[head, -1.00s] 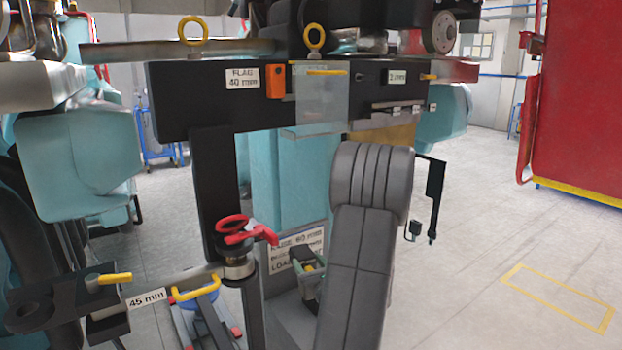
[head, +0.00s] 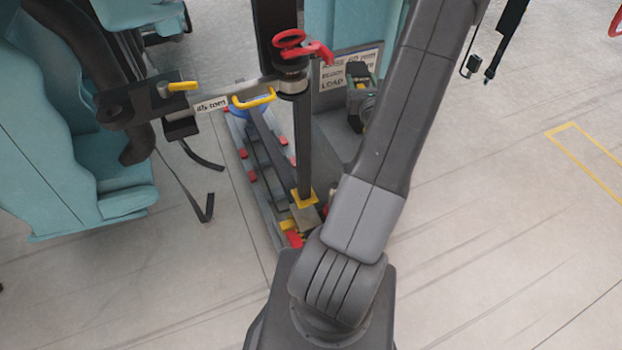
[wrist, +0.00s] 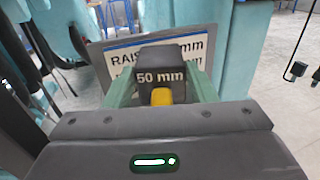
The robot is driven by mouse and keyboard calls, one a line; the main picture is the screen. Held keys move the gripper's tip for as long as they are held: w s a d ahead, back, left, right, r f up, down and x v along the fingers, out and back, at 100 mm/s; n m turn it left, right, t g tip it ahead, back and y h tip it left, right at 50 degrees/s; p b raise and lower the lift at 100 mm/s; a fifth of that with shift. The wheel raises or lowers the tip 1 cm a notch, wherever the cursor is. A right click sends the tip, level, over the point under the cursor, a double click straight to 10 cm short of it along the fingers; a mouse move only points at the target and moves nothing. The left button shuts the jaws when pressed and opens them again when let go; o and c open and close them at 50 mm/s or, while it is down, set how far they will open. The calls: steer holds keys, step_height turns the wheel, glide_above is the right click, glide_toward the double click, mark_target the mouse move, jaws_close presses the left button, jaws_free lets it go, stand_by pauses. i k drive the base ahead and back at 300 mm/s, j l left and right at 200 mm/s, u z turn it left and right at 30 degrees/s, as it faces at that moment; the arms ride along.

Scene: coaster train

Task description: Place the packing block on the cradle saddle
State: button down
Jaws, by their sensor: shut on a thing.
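My gripper (wrist: 161,98) is shut on the packing block (wrist: 166,68), a dark block marked "50 mm" with a yellow tab at its front. Green fingers stand on either side of the block. In the head view my gripper (head: 360,98) is small and partly hidden behind my arm, in front of a white sign. I cannot tell for sure which part is the cradle saddle.
A red handle (head: 303,45) tops the post's collar. The white sign (head: 347,72) stands close behind my gripper and also fills the wrist view's background (wrist: 120,50). A long grey floor base with red pads (head: 262,170) lies below. Teal seats (head: 60,130) stand left.

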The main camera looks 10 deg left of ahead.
mark_target(302, 220)
steer(key=j+z, duration=0.15)
steer(key=z, duration=0.55)
steer(key=k+j+z, duration=0.2)
steer(key=j+z, duration=0.25)
steer(key=k+j+z, duration=0.3)
steer(key=z, duration=0.15)
steer(key=k+j+z, duration=0.2)
steer(key=k+j, duration=0.7)
steer(key=k, duration=0.1)
